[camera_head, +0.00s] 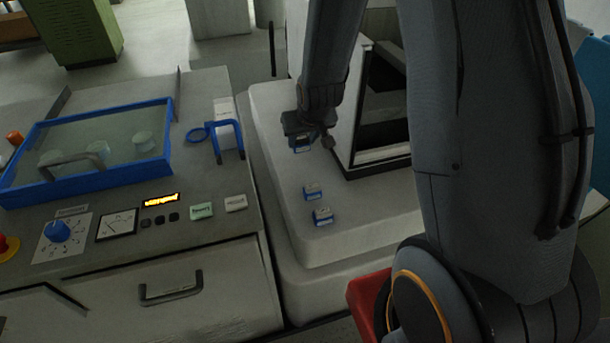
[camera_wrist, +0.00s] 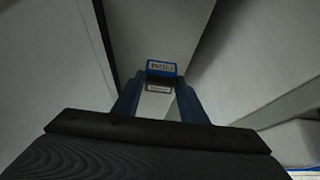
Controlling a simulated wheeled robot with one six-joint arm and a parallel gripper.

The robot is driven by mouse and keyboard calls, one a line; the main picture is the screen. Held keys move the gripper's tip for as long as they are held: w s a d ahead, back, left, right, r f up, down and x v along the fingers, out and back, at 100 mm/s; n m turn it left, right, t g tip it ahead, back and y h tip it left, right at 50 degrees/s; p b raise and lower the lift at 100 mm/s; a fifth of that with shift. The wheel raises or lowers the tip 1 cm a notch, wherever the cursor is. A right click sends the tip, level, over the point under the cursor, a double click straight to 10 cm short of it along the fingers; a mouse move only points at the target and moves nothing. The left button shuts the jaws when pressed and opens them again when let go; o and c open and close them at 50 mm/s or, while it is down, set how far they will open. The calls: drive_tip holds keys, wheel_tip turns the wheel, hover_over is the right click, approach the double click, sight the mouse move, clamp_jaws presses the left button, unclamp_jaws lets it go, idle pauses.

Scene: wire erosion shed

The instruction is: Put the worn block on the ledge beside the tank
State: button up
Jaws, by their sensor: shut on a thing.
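My gripper (camera_head: 300,143) is at the back of the pale ledge (camera_head: 270,110), left of the dark open housing. It is shut on a small block with a blue top (camera_wrist: 161,69), which shows between the blue fingers in the wrist view. The block's label has writing too small to read surely. I cannot tell whether the block touches the ledge. Two similar blue-and-white blocks stand nearer the front of the ledge, one behind (camera_head: 313,191) and one in front (camera_head: 323,216). The tank is not clearly identifiable; a blue-framed glass-topped basin (camera_head: 90,150) stands on the left.
The open housing (camera_head: 385,110) stands close right of my gripper. A blue clamp-like bracket (camera_head: 228,140) stands on the left machine, past a narrow gap. A control panel with a blue knob (camera_head: 57,230) is at the front left. A red object (camera_head: 366,300) is below the ledge.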

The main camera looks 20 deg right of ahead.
drive_tip(key=shift+f+p, duration=0.85)
drive_tip(key=shift+f, duration=3.55)
drive_tip(key=o, duration=1.1)
drive_tip(key=shift+f, duration=0.1)
drive_tip(key=shift+c, duration=0.2)
drive_tip(key=shift+s+r, duration=0.2)
drive_tip(key=shift+r, duration=0.3)
drive_tip(key=b+v, duration=0.2)
drive_tip(key=v, duration=0.9)
drive_tip(key=s+r+g, duration=0.2)
drive_tip(key=s+r, duration=0.1)
drive_tip(key=s, duration=0.5)
drive_tip(key=s+r+g, duration=0.3)
drive_tip(key=s+r, duration=0.1)
drive_tip(key=s, duration=0.4)
drive_tip(key=shift+s+a+r, duration=0.15)
drive_tip(key=shift+a+r, duration=0.1)
